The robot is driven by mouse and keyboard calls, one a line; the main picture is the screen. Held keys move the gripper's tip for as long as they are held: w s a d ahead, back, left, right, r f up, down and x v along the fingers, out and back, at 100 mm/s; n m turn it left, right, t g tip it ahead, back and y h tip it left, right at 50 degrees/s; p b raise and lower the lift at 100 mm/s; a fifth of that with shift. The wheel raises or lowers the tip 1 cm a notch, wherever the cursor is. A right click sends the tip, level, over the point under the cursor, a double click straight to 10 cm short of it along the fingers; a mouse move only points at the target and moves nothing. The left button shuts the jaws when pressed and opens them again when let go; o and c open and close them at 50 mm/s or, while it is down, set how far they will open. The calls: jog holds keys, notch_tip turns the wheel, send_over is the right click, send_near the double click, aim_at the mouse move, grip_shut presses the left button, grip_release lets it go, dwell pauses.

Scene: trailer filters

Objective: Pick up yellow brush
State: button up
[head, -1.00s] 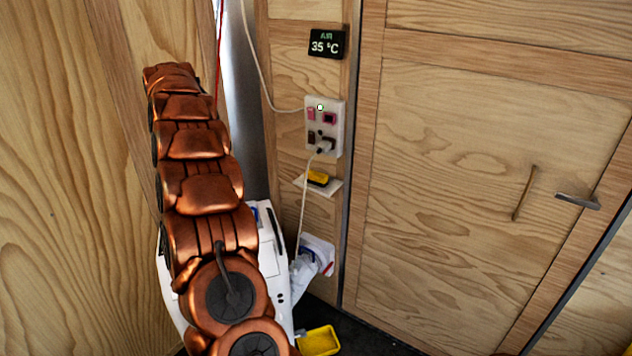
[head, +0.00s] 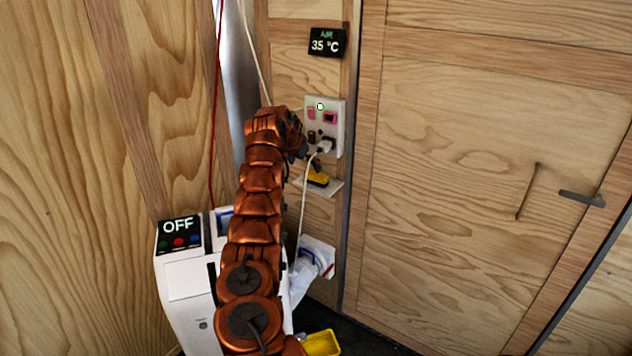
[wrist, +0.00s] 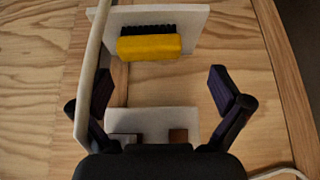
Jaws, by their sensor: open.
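The yellow brush (wrist: 149,47) lies on a small white shelf (wrist: 192,27) on the wooden wall, its black bristles towards the back. In the head view the brush (head: 318,179) is partly hidden by my gripper, below the socket panel. My gripper (wrist: 164,98) is open and empty in the wrist view, with its two dark fingers spread wide. The brush is ahead of the fingertips and not between them. In the head view my gripper (head: 308,155) is close to the wall, just above the shelf and beside the socket panel.
A socket panel (head: 337,114) with a plugged white cable is right above the shelf. In the wrist view a pale cable (wrist: 91,70) runs close along the left finger. A white machine (head: 185,285) reading OFF and a yellow tray (head: 322,343) are below.

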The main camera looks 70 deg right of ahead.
aim_at(317, 175)
jog(key=shift+s+d+f, duration=0.2)
jog(key=shift+s+d, duration=0.3)
jog(key=shift+s, duration=0.25)
jog(key=shift+s+d+f, duration=0.15)
jog(key=shift+d+f, duration=0.05)
jog(key=shift+f, duration=0.05)
jog(key=shift+p+x, duration=1.15)
jog(key=shift+x, duration=2.35)
jog(key=shift+c, duration=0.4)
jog(key=c, duration=0.7)
jog(key=shift+r, duration=0.2)
